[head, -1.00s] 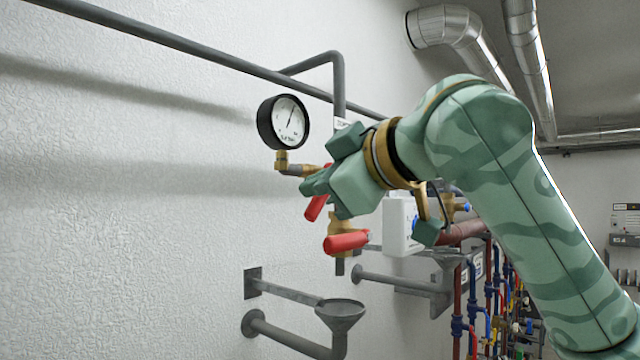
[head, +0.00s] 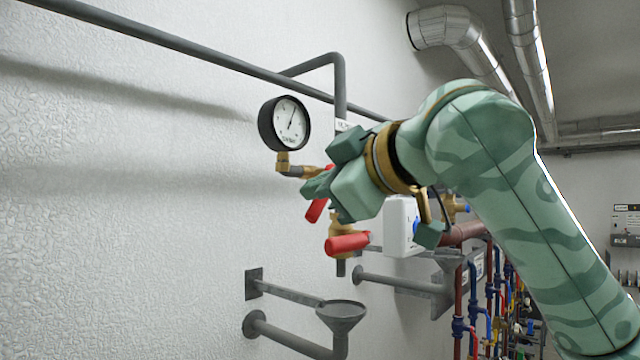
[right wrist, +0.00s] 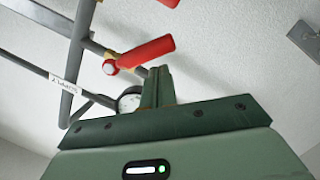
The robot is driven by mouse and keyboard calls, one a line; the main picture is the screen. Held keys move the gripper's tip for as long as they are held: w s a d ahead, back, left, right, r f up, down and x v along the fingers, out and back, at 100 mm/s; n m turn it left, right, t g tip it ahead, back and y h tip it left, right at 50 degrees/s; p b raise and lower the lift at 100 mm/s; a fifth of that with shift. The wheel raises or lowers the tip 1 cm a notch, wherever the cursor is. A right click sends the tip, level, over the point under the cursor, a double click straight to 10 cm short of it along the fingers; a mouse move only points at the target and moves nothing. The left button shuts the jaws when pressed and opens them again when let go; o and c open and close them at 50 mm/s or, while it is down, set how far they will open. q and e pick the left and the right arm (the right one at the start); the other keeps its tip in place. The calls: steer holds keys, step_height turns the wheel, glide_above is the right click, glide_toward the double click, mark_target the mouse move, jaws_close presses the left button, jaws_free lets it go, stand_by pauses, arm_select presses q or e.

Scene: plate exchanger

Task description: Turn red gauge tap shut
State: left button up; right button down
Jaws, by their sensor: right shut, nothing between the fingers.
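The red gauge tap's handle (head: 316,210) slants downward below the brass fitting of the round pressure gauge (head: 285,123), partly hidden by my right gripper. In the right wrist view the red handle (right wrist: 145,52) lies just beyond the fingers, with the gauge (right wrist: 130,100) partly hidden behind them. My right gripper (head: 308,186) is shut and empty, close beside the handle; its fingers show in the right wrist view (right wrist: 158,86). I cannot tell whether they touch the handle. My left gripper is not in view.
A second red handle (head: 347,243) sits lower on the vertical pipe, above a grey funnel (head: 342,313) on a drain pipe. A white box (head: 402,228) and coloured pipes stand behind to the right. The wall at left is clear.

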mark_target(337, 237)
steer(key=shift+w+f, duration=0.1)
steer(key=shift+w+d+f+n+t, duration=0.15)
steer(key=shift+f+n+t, duration=0.2)
steer(key=shift+n, duration=0.45)
steer(key=shift+f, duration=0.15)
steer(key=shift+w+d+f+n+t+p, duration=0.15)
steer(key=shift+f+n+t+p, duration=0.15)
steer(key=shift+n, duration=0.25)
steer(key=shift+w+d+f+n+t+p, duration=0.1)
steer(key=shift+w+f+n+p, duration=0.1)
steer(key=shift+n+p, duration=0.3)
steer(key=shift+w+d+f+n+t+p, duration=0.25)
steer(key=shift+w+f+n+p, duration=0.1)
steer(key=shift+n, duration=0.5)
steer(key=shift+w+d+f+n+t+p, duration=0.1)
steer(key=shift+w+d+f+n+p, duration=0.15)
steer(key=shift+n, duration=0.55)
steer(key=shift+d+f, duration=0.1)
